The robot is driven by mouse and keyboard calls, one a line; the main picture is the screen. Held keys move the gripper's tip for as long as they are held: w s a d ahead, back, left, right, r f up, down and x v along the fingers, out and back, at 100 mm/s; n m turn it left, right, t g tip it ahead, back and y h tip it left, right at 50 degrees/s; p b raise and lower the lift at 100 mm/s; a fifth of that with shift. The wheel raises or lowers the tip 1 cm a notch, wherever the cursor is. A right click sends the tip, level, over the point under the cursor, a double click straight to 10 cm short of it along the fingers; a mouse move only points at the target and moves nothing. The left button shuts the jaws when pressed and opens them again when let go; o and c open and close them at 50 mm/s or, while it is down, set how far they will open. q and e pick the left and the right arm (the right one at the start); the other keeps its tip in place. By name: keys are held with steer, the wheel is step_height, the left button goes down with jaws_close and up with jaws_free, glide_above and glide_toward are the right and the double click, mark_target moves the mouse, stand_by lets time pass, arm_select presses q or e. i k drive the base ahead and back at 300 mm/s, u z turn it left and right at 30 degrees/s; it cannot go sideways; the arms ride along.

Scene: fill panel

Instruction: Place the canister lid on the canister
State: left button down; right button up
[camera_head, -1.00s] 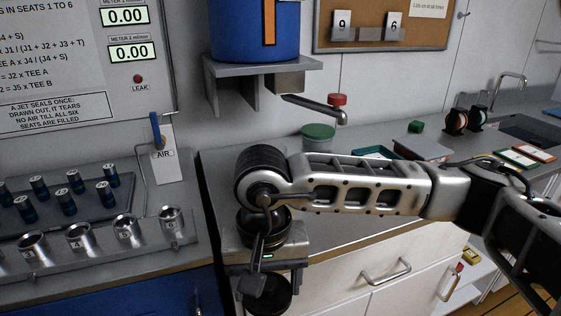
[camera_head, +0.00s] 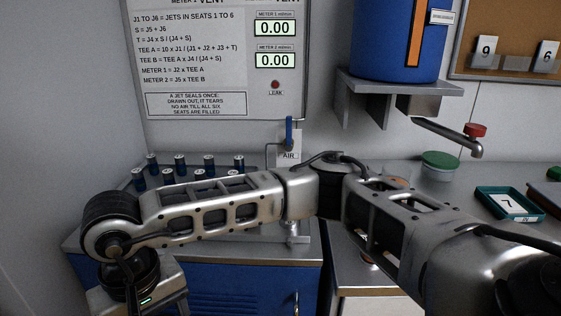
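A low round tub with a green top (camera_head: 440,162) stands on the right counter below the tap. I cannot tell whether its green top is the canister lid. No other canister or loose lid is clearly identifiable, and my arm hides part of the counter. My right arm comes in from the right and crosses the picture to the left. Its gripper (camera_head: 143,301) points down at the lower left, far from the tub. The fingers are cut off by the bottom edge, so their state and any load are hidden. My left gripper is not in view.
Several dark blue jets (camera_head: 180,163) stand on the left bench behind my arm. A blue tank (camera_head: 395,40) sits on a wall shelf (camera_head: 410,86), with a red-handled tap (camera_head: 474,135) below. A teal tray (camera_head: 490,199) holds a card marked 7.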

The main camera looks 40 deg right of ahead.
mark_target(397, 173)
steer(key=u, duration=0.9)
steer(key=k, duration=0.9)
steer(key=z, duration=1)
